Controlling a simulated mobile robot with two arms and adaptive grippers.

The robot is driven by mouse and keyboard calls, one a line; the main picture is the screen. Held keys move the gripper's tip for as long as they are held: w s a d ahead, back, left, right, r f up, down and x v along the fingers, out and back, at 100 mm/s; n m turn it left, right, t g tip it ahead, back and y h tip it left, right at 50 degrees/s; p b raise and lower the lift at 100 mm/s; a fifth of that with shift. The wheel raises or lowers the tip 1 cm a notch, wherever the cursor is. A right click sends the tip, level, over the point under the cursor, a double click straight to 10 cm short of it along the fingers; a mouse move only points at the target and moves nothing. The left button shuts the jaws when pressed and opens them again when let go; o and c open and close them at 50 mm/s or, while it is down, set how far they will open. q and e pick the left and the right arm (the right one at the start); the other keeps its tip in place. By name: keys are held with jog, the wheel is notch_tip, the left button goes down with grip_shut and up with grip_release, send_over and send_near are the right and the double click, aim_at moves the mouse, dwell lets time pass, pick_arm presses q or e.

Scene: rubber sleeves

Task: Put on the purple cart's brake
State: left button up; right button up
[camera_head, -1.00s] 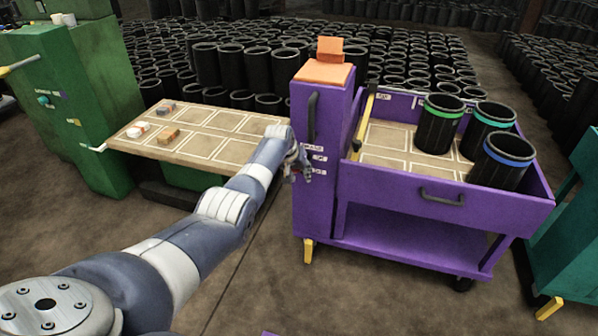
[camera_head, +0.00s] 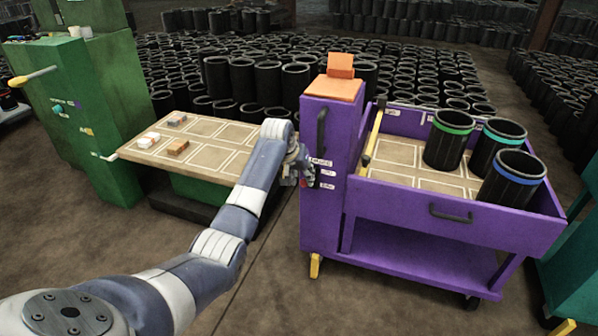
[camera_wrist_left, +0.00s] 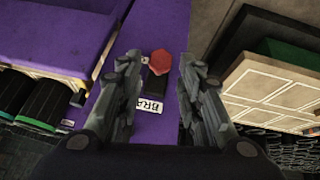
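The purple cart (camera_head: 400,225) stands right of centre in the head view, with a tall purple column (camera_head: 322,215) on its left side. In the left wrist view a red knob (camera_wrist_left: 160,62) on a black base sits on the purple face, above a white label reading "BRA" (camera_wrist_left: 150,104), partly hidden by a finger. My left gripper (camera_head: 303,165) is at the column's left side in the head view. In the wrist view its two fingers (camera_wrist_left: 158,75) are apart, with the red knob between and beyond them; I cannot tell if they touch it. My right gripper is not in view.
The cart's tray holds three black sleeves with green, teal and blue bands (camera_head: 450,140). A green machine with a tan panelled table (camera_head: 200,150) stands left. A teal cart (camera_head: 575,265) is at the right edge. Many black sleeves stand behind. The floor between table and cart is open.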

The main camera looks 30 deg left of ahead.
pick_arm(q)
jog(key=shift+v, duration=1.4)
